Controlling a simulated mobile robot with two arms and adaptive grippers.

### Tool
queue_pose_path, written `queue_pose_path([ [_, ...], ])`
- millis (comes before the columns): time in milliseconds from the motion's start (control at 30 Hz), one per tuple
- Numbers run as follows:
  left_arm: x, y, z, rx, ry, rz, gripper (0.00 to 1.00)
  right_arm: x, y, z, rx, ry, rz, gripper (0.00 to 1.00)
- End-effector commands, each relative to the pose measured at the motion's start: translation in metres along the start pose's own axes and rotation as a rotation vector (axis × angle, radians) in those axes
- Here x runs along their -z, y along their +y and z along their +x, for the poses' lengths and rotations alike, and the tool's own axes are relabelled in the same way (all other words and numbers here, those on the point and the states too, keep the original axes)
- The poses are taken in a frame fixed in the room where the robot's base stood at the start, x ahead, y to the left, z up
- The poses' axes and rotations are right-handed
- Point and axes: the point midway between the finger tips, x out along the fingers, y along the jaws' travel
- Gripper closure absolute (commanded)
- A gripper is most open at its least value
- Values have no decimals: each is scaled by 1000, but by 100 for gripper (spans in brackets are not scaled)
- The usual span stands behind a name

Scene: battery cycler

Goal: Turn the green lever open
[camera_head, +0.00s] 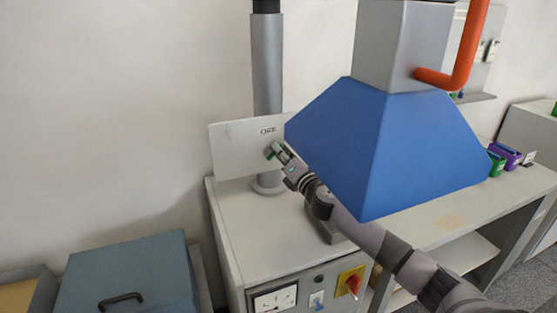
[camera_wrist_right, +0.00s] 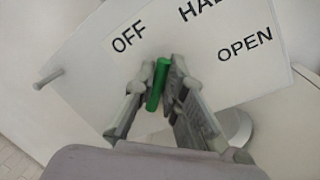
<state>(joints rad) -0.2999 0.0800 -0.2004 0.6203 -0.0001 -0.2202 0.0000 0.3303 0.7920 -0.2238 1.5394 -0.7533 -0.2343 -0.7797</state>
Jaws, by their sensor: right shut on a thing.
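The green lever (camera_wrist_right: 157,84) stands out from a white panel (camera_wrist_right: 80,85) marked OFF, HALF and OPEN, seen in the right wrist view. The last letters of HALF are cut off by the frame. In the head view the panel (camera_head: 232,155) is fixed in front of a grey vertical pipe. My right gripper (camera_wrist_right: 153,85) has its fingers on both sides of the lever and is shut on it. In the head view the right gripper (camera_head: 274,152) reaches the panel from the right. The lever is mostly hidden there. My left gripper is not in view.
A large blue hood (camera_head: 385,145) hangs close over my right arm. An orange pipe (camera_head: 467,50) is above it. A white cabinet (camera_head: 250,235) with a gauge (camera_head: 274,300) and a red knob (camera_head: 353,284) stands below. A blue box (camera_head: 128,272) is at lower left.

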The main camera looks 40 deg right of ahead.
Motion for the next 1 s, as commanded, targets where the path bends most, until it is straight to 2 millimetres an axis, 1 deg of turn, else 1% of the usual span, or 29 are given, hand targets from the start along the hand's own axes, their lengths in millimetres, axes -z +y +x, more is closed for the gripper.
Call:
queue_pose_path([
  [33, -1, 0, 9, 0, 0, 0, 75, 6, -5, -2, 0, -6, 48, 100],
  [400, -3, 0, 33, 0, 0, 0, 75, 8, -14, -3, 1, -74, 388, 100],
  [700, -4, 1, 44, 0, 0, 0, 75, 11, -19, -4, 2, -117, 604, 100],
  [1000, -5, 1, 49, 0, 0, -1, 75, 13, -22, -4, 3, -141, 720, 100],
])
